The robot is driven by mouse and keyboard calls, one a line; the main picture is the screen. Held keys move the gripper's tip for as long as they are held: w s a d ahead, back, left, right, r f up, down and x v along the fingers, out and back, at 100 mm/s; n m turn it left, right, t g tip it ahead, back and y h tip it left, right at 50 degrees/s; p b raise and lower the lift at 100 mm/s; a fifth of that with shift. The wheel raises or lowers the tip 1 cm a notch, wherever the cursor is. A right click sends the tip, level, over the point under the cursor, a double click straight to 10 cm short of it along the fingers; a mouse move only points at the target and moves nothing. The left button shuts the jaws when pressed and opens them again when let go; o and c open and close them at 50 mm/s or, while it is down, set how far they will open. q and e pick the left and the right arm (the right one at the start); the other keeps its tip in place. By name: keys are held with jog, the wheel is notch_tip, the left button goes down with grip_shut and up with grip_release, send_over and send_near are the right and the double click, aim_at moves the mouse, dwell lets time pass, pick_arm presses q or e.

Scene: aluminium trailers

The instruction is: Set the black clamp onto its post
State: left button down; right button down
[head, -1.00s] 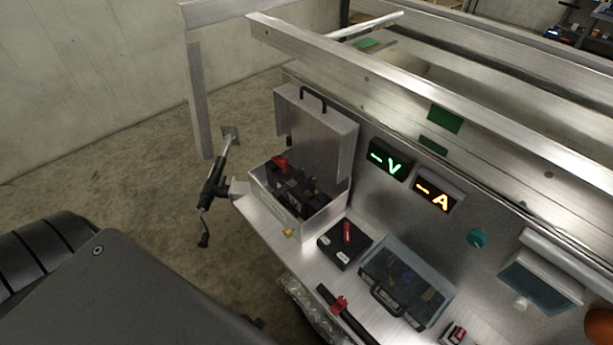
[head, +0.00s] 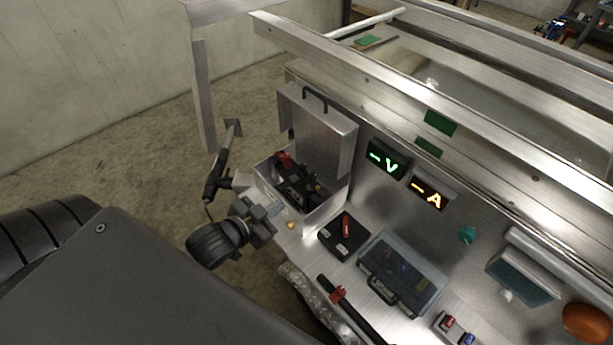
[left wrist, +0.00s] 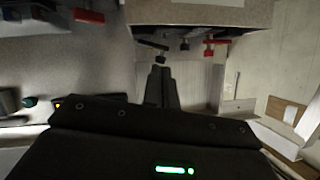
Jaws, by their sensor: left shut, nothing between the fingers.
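A black battery (head: 292,187) sits in an open metal box (head: 318,222) at the bench's left end. A red clamp (head: 285,160) is at its far left end. A dark piece at the battery's right end may be the black clamp (head: 319,191); its seating on a post cannot be told. My left gripper (head: 278,208) is outside the box, at its near side, shut and empty. In the left wrist view the shut fingers (left wrist: 160,72) point at a small black T-shaped piece (left wrist: 153,45), with a red one (left wrist: 214,46) to its right. My right gripper is not seen.
The box's raised lid (head: 318,135) stands behind the battery. A small yellow piece (head: 291,225) is close to my gripper. Metal rails run above.

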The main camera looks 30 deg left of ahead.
pick_arm(q)
notch_tip(320, 180, up, 5)
jog(key=w+m+t+h, duration=0.2)
jog(key=h, duration=0.1)
jog(key=p, duration=0.3)
send_over(317, 185)
jog(key=a+f+v, duration=0.1)
jog(key=v, duration=0.2)
jog(key=shift+d+f, duration=0.2)
jog(key=shift+f, duration=1.95)
